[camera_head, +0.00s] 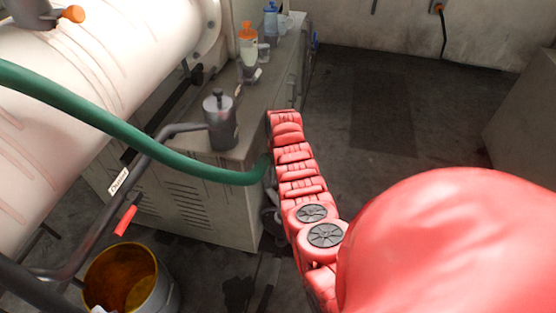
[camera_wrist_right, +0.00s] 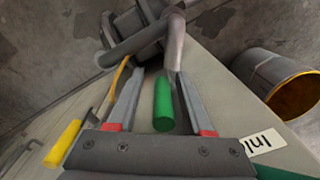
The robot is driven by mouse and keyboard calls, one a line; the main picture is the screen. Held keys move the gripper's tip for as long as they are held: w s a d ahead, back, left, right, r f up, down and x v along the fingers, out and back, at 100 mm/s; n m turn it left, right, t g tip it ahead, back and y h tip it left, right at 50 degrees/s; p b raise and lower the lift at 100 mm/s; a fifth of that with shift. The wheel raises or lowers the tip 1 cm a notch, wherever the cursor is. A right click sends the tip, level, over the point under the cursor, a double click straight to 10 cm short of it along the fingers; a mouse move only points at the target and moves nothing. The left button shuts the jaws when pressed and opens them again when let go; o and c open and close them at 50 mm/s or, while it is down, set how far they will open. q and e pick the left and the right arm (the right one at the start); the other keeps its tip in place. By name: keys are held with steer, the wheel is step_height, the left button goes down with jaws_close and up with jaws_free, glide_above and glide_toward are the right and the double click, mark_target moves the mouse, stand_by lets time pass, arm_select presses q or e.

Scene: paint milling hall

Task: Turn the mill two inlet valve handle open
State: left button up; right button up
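In the right wrist view, a green handle (camera_wrist_right: 163,104) lies between the two fingers of my right gripper (camera_wrist_right: 160,75). The fingers are spread, with a gap showing on each side of the handle. A grey pipe assembly (camera_wrist_right: 150,38) is just beyond the fingertips. A white label (camera_wrist_right: 263,143), partly cut off, reads "Inl". A yellow handle (camera_wrist_right: 64,144) is left of the gripper. In the head view, my red right arm reaches toward the grey cabinet, and its gripper is hidden there. My left gripper is not in view.
In the head view, a white mill drum (camera_head: 110,60) and a green hose (camera_head: 125,127) fill the left. Bottles stand on the grey cabinet (camera_head: 185,200). The floor right of it is clear.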

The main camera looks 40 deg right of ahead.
steer(key=shift+r, duration=0.1)
step_height(320, 180, up, 8)
steer(key=shift+f, duration=0.25)
step_height(320, 180, up, 10)
steer(key=p, duration=0.3)
steer(key=shift+d+f, duration=0.15)
steer(key=shift+s, duration=0.1)
steer(key=shift+p, duration=0.35)
